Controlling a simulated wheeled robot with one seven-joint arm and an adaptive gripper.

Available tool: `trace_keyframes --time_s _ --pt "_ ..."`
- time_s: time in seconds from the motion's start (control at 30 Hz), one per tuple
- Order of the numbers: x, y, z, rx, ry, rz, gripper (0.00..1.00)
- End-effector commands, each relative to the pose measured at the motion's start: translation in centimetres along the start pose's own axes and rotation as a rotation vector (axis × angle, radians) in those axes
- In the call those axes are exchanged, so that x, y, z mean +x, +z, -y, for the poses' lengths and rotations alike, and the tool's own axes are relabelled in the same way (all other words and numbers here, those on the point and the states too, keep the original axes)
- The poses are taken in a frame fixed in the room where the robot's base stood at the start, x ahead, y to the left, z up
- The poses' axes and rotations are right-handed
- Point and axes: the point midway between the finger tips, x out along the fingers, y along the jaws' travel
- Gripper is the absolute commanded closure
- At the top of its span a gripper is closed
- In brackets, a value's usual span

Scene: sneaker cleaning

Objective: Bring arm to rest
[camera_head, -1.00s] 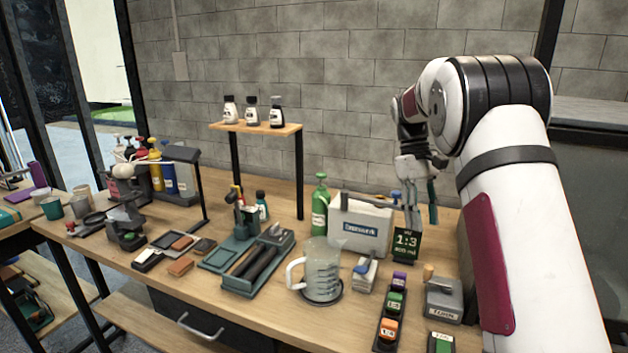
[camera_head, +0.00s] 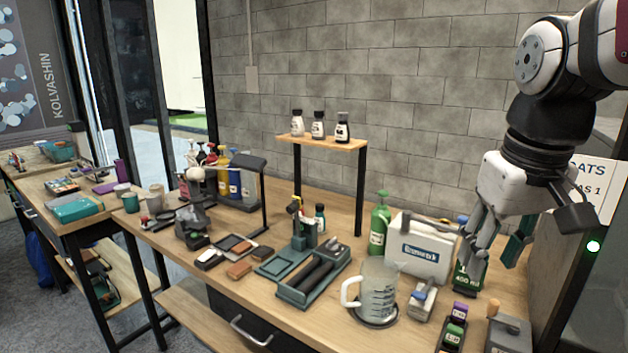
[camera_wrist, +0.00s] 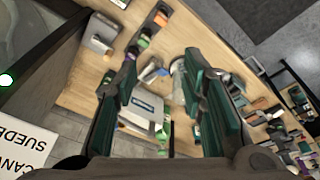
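My gripper (camera_head: 500,243) hangs above the right end of the wooden workbench, fingers pointing down. Its two green-padded fingers are spread apart with nothing between them. In the wrist view my gripper (camera_wrist: 165,85) is also open, and the bench shows between and beyond its fingers. In the head view the fingers partly cover a dark sign marked with ml (camera_head: 470,272). A white box (camera_head: 420,247) stands to the left of the fingers. My arm is bent at the upper right of the head view.
A measuring jug (camera_head: 376,290), a green bottle (camera_head: 379,226) and a teal tray (camera_head: 312,283) stand on the bench. A small shelf (camera_head: 322,140) holds three bottles. A white sign (camera_head: 597,187) and a dark post are close on the right. The space above the bench's middle is clear.

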Motion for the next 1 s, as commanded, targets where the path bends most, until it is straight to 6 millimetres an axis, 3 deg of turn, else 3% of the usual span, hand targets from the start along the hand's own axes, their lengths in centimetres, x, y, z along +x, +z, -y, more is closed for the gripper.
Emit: trace_keyframes --time_s 0.1,0.3,0.57,0.7,1.0 --pt "-0.4 3.2 1.7 0.016 -0.006 -0.083 0.62" --pt "0.2 7.1 3.6 0.043 -0.018 -0.186 0.62" --pt "1.5 10.6 5.0 0.069 -0.032 -0.285 0.62" --pt "-0.2 12.4 4.9 0.069 -0.030 -0.231 0.62" --pt "-1.6 15.2 4.8 0.067 -0.029 -0.158 0.62"
